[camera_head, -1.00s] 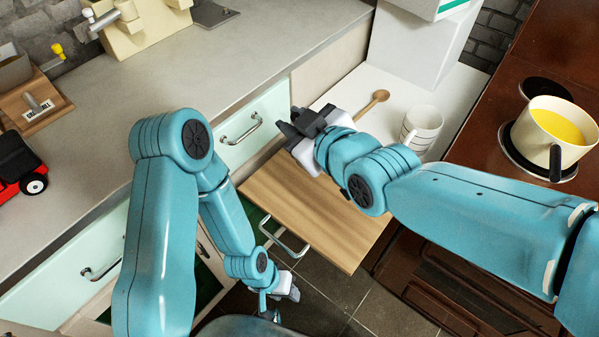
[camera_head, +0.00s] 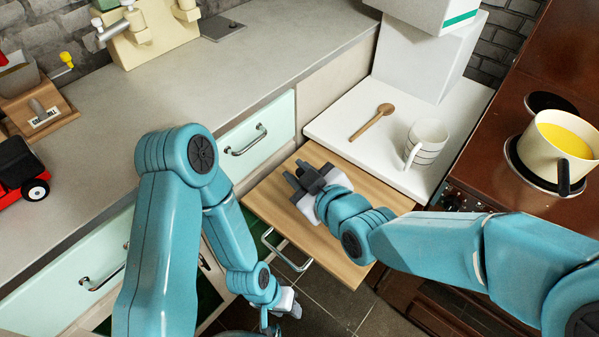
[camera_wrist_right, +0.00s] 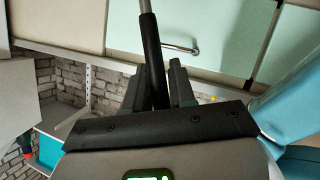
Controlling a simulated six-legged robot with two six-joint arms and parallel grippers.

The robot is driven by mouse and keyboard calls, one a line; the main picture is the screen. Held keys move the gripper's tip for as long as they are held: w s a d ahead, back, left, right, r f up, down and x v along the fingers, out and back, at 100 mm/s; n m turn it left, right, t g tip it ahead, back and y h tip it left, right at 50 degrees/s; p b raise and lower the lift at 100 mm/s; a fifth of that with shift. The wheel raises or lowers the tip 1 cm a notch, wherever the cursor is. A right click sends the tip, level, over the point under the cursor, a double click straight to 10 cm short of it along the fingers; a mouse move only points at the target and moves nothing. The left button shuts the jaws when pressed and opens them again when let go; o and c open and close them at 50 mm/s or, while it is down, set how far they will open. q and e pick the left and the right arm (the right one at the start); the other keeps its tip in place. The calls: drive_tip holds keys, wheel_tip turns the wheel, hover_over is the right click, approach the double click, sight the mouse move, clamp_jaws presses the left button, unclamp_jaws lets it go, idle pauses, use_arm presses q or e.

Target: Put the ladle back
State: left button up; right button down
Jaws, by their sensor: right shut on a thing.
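The ladle (camera_wrist_right: 151,55) shows in the right wrist view as a black handle with a thin metal stem running up out of the picture; its bowl is out of sight. My right gripper (camera_wrist_right: 158,82) has its dark fingers on both sides of the handle and is shut on it. In the head view, the right gripper (camera_head: 303,178) is over the pulled-out wooden board, and I cannot make out the ladle there. My left gripper (camera_head: 286,304) hangs low beside the board, small and partly hidden; its jaw opening is unclear.
The wooden board (camera_head: 375,200) juts out above a drawer handle. A pot of yellow liquid (camera_head: 540,152) sits on the stove at right. The grey counter (camera_head: 190,85) has free room.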

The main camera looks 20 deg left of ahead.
drive_tip(key=c, duration=1.4)
unclamp_jaws()
drive_tip(key=shift+f, duration=0.15)
drive_tip(key=o, duration=0.5)
drive_tip(key=shift+c, duration=0.2)
drive_tip(key=shift+s+d+r, duration=0.15)
drive_tip(key=shift+d+r, duration=0.15)
drive_tip(key=shift+r, duration=0.05)
drive_tip(key=v, duration=1.1)
drive_tip(key=shift+s+d, duration=0.1)
drive_tip(key=shift+s, duration=0.05)
